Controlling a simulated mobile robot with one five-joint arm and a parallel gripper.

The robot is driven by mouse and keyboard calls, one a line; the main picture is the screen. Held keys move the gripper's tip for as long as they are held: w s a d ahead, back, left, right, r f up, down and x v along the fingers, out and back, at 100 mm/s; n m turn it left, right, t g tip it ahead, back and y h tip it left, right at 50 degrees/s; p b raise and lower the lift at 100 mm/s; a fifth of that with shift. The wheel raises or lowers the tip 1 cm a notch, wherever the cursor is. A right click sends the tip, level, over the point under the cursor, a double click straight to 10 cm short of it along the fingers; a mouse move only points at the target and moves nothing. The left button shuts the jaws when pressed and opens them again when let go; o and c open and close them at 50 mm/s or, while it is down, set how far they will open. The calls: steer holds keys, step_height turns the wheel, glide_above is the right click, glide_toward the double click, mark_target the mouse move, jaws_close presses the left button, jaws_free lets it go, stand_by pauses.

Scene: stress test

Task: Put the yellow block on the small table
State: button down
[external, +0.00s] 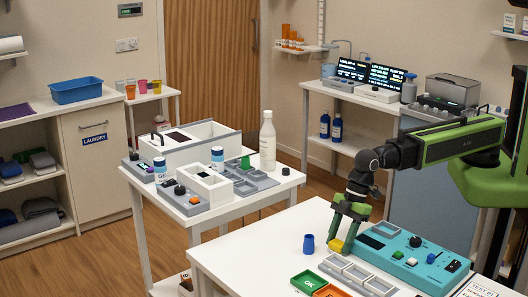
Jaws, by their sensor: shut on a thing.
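My gripper (341,240) is at the left edge of the teal control panel, pointing down over the white front table (258,262). It is shut on the yellow block (335,246), which shows between and just below the green fingers. The block is at or close to the table top; I cannot tell whether it touches. A small white table (168,93) with several coloured cups stands at the back left by the laundry cabinet. A white middle table (290,181) stands left of the front table; the view does not settle which is the small table.
A blue cup (308,243) stands just left of my gripper. The teal panel (423,262), grey trays (357,274) and a green OK tray (308,282) are close by. The middle table holds a white bottle (267,142), boxes and jars; its front right corner has bare room.

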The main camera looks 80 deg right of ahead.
mark_target(340, 242)
step_height(340, 242, up, 10)
steer(key=p, duration=1)
step_height(340, 242, down, 10)
steer(key=b, duration=1)
steer(key=shift+f, duration=0.1)
steer(key=shift+r, duration=0.25)
steer(key=shift+f, duration=0.2)
steer(key=c, duration=0.7)
jaws_free()
steer(key=shift+c, duration=0.2)
